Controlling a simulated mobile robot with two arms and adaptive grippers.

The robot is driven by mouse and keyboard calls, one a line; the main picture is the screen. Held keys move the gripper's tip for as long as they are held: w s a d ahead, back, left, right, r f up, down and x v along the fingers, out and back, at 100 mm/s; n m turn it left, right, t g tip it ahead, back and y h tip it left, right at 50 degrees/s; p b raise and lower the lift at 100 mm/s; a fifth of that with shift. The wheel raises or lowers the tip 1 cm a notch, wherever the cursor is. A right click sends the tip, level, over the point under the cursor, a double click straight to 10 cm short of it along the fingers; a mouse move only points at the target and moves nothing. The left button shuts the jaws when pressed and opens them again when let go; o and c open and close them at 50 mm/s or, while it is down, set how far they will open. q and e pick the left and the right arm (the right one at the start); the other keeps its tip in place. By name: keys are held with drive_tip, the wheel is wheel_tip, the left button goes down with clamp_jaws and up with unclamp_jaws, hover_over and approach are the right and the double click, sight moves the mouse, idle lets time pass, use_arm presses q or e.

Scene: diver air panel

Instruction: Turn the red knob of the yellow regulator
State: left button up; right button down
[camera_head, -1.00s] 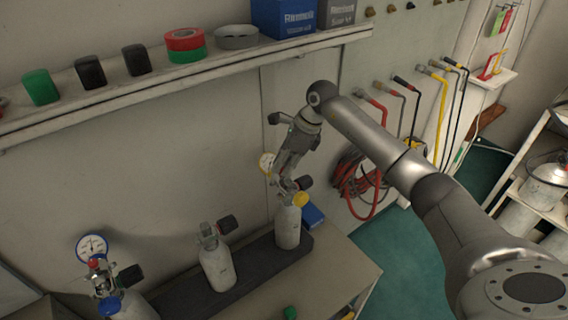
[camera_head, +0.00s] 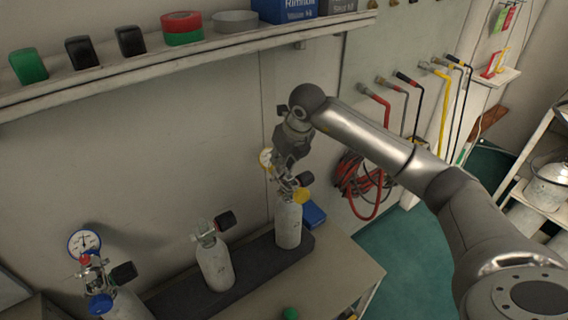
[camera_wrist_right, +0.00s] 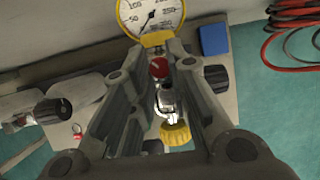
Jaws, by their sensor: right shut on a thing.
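The yellow regulator sits on top of the rightmost grey cylinder (camera_head: 288,226) in the head view. Its yellow-rimmed gauge (camera_wrist_right: 152,16) is at the top of the right wrist view, and its yellow handwheel (camera_wrist_right: 175,133) shows lower down. The red knob (camera_wrist_right: 159,68) lies between the fingertips of my right gripper (camera_wrist_right: 156,60), which is shut on it. In the head view my right gripper (camera_head: 284,178) comes down on the regulator from above and hides the red knob. My left gripper is in neither view.
A middle cylinder (camera_head: 214,262) with a black knob and a left cylinder with a blue regulator and gauge (camera_head: 84,242) stand on the same bench. A blue box (camera_head: 313,214) is beside the right cylinder. Red hoses (camera_head: 358,180) hang behind my arm. A shelf (camera_head: 190,66) runs above.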

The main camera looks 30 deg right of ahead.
drive_tip(key=m, duration=0.1)
drive_tip(key=m+h+b, duration=0.1)
drive_tip(key=m, duration=0.1)
drive_tip(key=m+b, duration=0.1)
drive_tip(key=shift+w+a+h, duration=0.1)
drive_tip(key=shift+a+h, duration=0.2)
drive_tip(key=shift+a+m+g+h+b, duration=0.15)
drive_tip(key=shift+m+h+b, duration=0.3)
drive_tip(key=shift+m, duration=0.6)
drive_tip(key=shift+d+m+g+h+b, duration=0.2)
drive_tip(key=shift+m+b, duration=0.3)
drive_tip(key=shift+m, duration=0.55)
drive_tip(key=c, duration=1.3)
unclamp_jaws()
drive_tip(key=shift+c, duration=0.2)
drive_tip(key=shift+r, duration=0.1)
drive_tip(key=v, duration=0.7)
drive_tip(key=shift+a+r, duration=0.15)
drive_tip(key=shift+a, duration=0.1)
